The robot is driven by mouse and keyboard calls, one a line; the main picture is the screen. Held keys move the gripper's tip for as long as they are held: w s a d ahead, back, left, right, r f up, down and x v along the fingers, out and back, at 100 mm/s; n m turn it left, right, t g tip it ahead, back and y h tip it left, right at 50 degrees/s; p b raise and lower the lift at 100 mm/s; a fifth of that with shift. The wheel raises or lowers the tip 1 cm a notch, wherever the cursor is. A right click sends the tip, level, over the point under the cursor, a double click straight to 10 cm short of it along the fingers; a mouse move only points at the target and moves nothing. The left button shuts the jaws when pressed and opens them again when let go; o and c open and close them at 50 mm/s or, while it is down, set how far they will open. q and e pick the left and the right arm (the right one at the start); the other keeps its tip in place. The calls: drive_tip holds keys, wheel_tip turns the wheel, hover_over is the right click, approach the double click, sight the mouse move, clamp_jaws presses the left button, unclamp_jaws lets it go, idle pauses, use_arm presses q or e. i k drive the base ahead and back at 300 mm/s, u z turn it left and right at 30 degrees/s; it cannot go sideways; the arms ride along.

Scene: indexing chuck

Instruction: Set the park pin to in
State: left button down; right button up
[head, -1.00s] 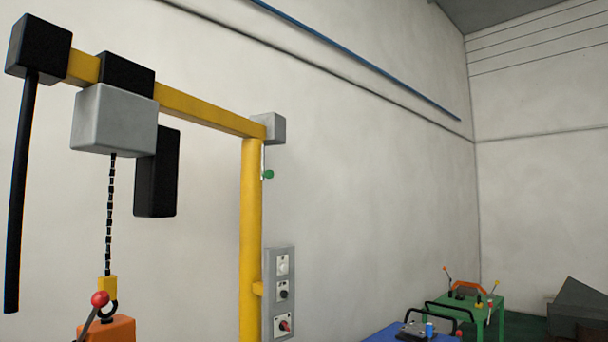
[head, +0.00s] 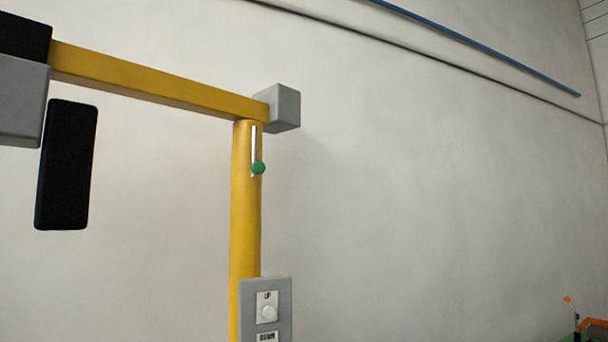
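A green ball knob (head: 258,168) sits near the top of the yellow post (head: 245,220) in the head view. It is at the lower end of a pale upright strip or slot (head: 253,145) on the post. I take this knob to be the park pin, but no label on it can be read. Whether it is in or out cannot be told. Neither of my grippers is in view.
A yellow beam (head: 160,85) runs left from a grey end block (head: 284,108) at the post top. A black box (head: 66,165) hangs under it. A grey control panel (head: 278,310) with a white button labelled UP is low on the post.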

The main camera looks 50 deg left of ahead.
sight(257, 167)
drive_tip(key=i, duration=0.35)
drive_tip(key=u, duration=2.8)
